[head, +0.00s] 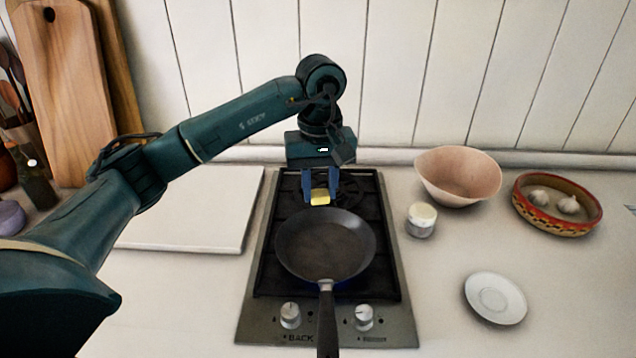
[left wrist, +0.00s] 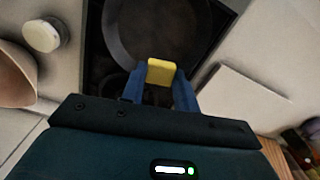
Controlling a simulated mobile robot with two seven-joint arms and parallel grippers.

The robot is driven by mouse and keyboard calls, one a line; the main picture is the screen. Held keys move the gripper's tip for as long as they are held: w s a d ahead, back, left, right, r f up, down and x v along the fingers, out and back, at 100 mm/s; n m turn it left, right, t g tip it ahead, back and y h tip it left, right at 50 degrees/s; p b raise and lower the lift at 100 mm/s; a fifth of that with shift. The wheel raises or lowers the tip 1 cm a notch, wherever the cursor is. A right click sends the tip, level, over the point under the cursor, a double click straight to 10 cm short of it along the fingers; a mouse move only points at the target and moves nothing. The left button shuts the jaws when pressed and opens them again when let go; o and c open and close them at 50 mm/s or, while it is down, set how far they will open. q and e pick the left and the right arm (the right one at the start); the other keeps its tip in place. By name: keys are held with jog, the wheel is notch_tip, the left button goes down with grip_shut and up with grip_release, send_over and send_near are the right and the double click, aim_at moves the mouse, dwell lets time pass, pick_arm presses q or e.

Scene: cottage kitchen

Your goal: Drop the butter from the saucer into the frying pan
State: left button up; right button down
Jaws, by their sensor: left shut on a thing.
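The butter (head: 320,196) is a small yellow block. My left gripper (head: 320,190) is shut on it, fingers pointing down, and it also shows between the blue fingers in the left wrist view (left wrist: 161,71). The dark frying pan (head: 325,248) sits on the front of the stove, its handle toward me. In the head view the butter appears just beyond the pan's far rim; its height above the stove is hard to tell. The pan also shows in the left wrist view (left wrist: 165,30). The white saucer (head: 496,298) is empty on the counter at right. My right gripper is not in view.
The pan stands on a two-knob stove (head: 380,290). A small white-lidded jar (head: 421,220), a pink bowl (head: 458,175) and a red dish with garlic (head: 557,205) stand to the right. A white board (head: 195,210) lies left, under my arm. Wooden boards (head: 65,80) lean at far left.

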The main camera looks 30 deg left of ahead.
aim_at(320, 193)
pick_arm(q)
jog(key=shift+f+b, duration=1.35)
jog(key=shift+f, duration=1.4)
jog(key=o, duration=0.7)
notch_tip(320, 193, up, 13)
jog(key=shift+r, duration=0.15)
